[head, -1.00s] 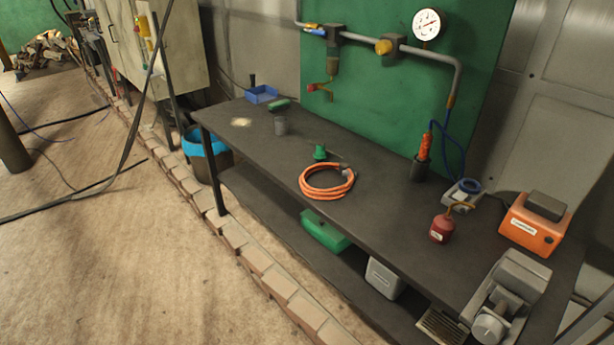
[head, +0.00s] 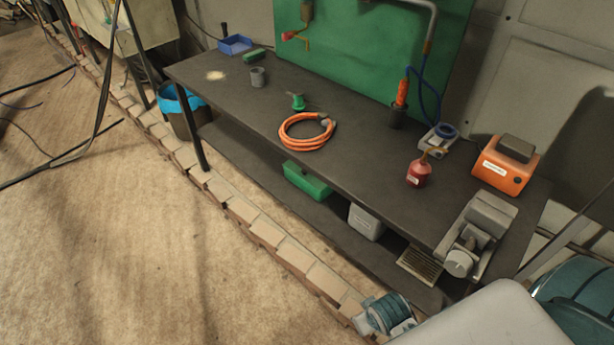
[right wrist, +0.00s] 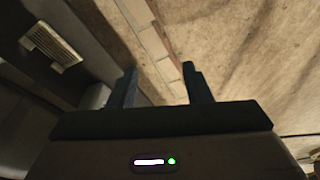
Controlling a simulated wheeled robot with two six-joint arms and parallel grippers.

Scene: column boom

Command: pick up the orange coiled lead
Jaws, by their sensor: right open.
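The orange coiled lead (head: 307,146) lies flat in a loop on the dark workbench (head: 350,185), near its front edge in the head view. A dark end piece lies on the coil's right side. My right gripper shows in the right wrist view (right wrist: 160,85). Its two dark fingers are apart with nothing between them, over the floor and brick edging in front of the bench. The lead is not in the right wrist view. My left gripper is in neither view.
Further right stand a red oil can (head: 419,172), an orange box (head: 503,166) and a grey vise (head: 478,232). A lower shelf holds a green box (head: 307,180). Brick edging (head: 270,232) runs in front.

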